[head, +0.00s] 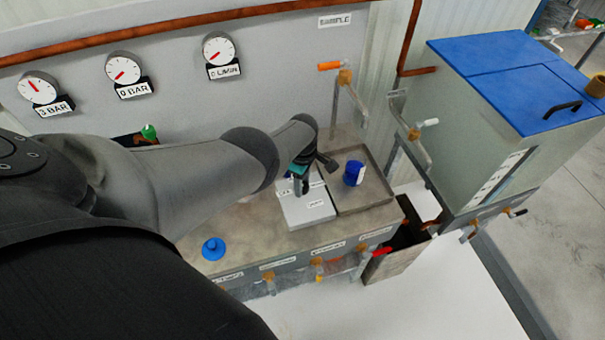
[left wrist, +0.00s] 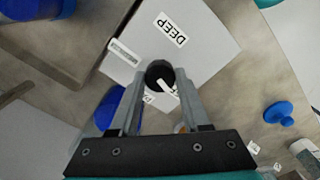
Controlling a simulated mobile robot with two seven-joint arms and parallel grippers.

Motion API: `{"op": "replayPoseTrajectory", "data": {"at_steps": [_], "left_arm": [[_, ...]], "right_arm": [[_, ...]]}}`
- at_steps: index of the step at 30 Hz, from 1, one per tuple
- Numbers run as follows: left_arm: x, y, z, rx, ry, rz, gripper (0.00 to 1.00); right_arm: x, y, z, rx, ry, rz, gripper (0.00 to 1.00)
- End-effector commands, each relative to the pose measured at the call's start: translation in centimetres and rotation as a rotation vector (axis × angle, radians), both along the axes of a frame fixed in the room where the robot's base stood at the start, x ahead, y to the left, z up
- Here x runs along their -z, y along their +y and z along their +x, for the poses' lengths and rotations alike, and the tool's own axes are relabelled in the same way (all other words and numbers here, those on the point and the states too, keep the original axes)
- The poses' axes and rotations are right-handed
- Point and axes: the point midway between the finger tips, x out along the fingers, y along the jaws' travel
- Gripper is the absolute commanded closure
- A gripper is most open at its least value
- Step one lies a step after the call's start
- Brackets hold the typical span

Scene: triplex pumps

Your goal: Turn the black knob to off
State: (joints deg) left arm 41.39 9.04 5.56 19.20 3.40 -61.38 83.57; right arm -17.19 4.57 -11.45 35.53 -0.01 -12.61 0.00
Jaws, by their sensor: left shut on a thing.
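The black knob (left wrist: 157,70) stands on a light grey control box (left wrist: 208,52) in the left wrist view. A white mark shows on its lower side, but its exact setting is hard to read. A label on the box reads DEEP; another is too small to read, and a third is partly hidden by a finger. My left gripper (left wrist: 160,84) has its fingers on both sides of the knob and is shut on it. In the head view, my left gripper (head: 302,180) is over the control box (head: 308,211) and hides the knob. My right gripper is out of view.
A blue container (head: 353,173) stands in a shallow tray (head: 375,199) right of the box. A blue plunger-shaped piece (head: 213,248) is on the bench at front left. Valves with orange and red handles line the bench front. A blue-lidded tank (head: 468,150) stands at right.

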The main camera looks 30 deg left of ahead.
Motion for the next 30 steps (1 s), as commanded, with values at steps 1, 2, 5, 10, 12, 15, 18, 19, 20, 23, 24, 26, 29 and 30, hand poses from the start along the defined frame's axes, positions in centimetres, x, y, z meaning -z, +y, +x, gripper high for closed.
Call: {"op": "replayPoseTrajectory", "data": {"at_steps": [1, 2, 5, 10, 12, 15, 18, 19, 20, 23, 24, 26, 29, 30], "left_arm": [[-0.1, 0.0, 0.1, -0.003, -0.001, -0.002, 1.00], [-0.1, 0.0, 0.1, -0.003, -0.001, -0.002, 1.00], [-0.1, 0.0, 0.1, -0.003, -0.002, -0.002, 0.43], [0.0, 0.0, 0.1, -0.002, -0.001, -0.001, 0.24], [0.0, 0.0, 0.0, -0.001, -0.001, -0.001, 0.23], [0.0, 0.0, 0.0, -0.001, -0.001, -0.001, 0.23], [-0.1, 0.0, 0.0, -0.001, -0.001, -0.001, 0.23], [-0.1, 0.0, 0.0, -0.001, -0.001, -0.001, 0.23], [-0.2, 0.0, 0.0, -0.001, -0.001, -0.001, 0.23], [-0.8, 0.0, 0.0, 0.000, -0.001, -0.001, 0.23], [-1.2, 0.0, 0.0, 0.000, -0.001, -0.001, 0.23], [-1.8, 0.0, 0.0, 0.000, -0.001, -0.001, 0.23], [-3.1, 0.0, 0.0, 0.000, -0.002, -0.001, 0.23], [-3.6, 0.0, 0.0, 0.000, -0.001, -0.001, 0.23]], "right_arm": [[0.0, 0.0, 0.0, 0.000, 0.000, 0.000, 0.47], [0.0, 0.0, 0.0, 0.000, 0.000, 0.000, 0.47], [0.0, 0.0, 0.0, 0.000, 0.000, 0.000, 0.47], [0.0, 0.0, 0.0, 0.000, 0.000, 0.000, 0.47], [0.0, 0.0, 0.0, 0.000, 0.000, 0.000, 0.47], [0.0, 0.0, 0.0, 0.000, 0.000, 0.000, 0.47], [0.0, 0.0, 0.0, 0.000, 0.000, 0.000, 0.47], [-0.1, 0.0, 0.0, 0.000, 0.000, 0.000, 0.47], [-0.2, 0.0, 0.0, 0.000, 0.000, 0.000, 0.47], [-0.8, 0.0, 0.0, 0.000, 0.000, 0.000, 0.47], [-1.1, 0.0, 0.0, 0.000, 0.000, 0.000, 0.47], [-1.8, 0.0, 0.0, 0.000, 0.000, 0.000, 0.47], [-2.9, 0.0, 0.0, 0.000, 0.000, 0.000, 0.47], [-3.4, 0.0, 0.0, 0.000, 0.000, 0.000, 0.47]]}}
